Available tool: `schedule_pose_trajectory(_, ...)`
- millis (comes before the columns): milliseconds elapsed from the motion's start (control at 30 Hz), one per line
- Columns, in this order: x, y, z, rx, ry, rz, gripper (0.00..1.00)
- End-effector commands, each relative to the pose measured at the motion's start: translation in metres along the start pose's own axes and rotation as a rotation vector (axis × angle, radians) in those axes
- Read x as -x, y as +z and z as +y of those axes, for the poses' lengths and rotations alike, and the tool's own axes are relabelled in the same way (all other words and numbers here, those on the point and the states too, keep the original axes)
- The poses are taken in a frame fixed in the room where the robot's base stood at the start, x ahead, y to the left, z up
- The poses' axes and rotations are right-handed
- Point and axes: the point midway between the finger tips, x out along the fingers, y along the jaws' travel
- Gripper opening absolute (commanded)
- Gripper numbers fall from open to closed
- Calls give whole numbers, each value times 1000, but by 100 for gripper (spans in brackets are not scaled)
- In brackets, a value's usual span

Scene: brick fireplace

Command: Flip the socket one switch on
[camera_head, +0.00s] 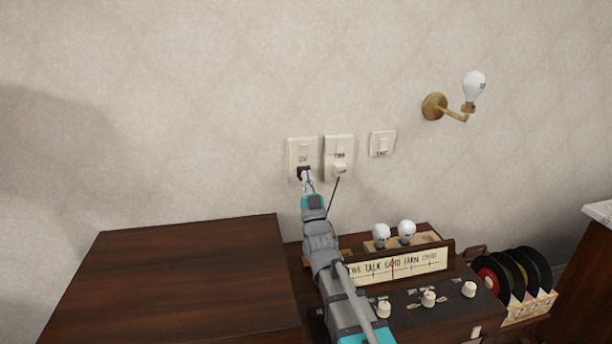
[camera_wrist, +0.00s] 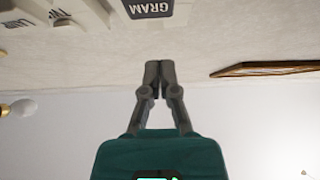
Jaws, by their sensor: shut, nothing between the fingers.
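Socket one (camera_head: 293,148) is the left white plate on the wall, with a small label and a pale rocker switch (camera_head: 304,147) in its upper part. I cannot tell whether the rocker is on or off. A black plug (camera_head: 303,171) sits in its lower part; the wrist view shows a dark face marked GRAM (camera_wrist: 150,8). My gripper (camera_head: 307,176) is at the plug's height, just below the rocker, and hides part of the plate's bottom. In the wrist view my gripper (camera_wrist: 159,68) is shut and empty, its fingertips together near the wall. Contact cannot be judged.
Socket two (camera_head: 339,146) with a white plug (camera_head: 340,170) and cord is close on the right, then a light switch (camera_head: 382,143). A bulb lamp (camera_head: 473,88) is further right. A radio (camera_head: 400,268) and dark cabinet (camera_head: 190,275) stand below. The wall above is clear.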

Motion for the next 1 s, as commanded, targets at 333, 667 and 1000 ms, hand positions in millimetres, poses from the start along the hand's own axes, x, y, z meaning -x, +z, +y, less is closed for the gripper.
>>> schedule_pose_trajectory(333, 42, 9, 0, 0, 0, 0, 0)
schedule_pose_trajectory(667, 68, 13, -1, -1, -1, 0, 0)
schedule_pose_trajectory(1000, 73, 13, -1, -1, -1, 0, 0)
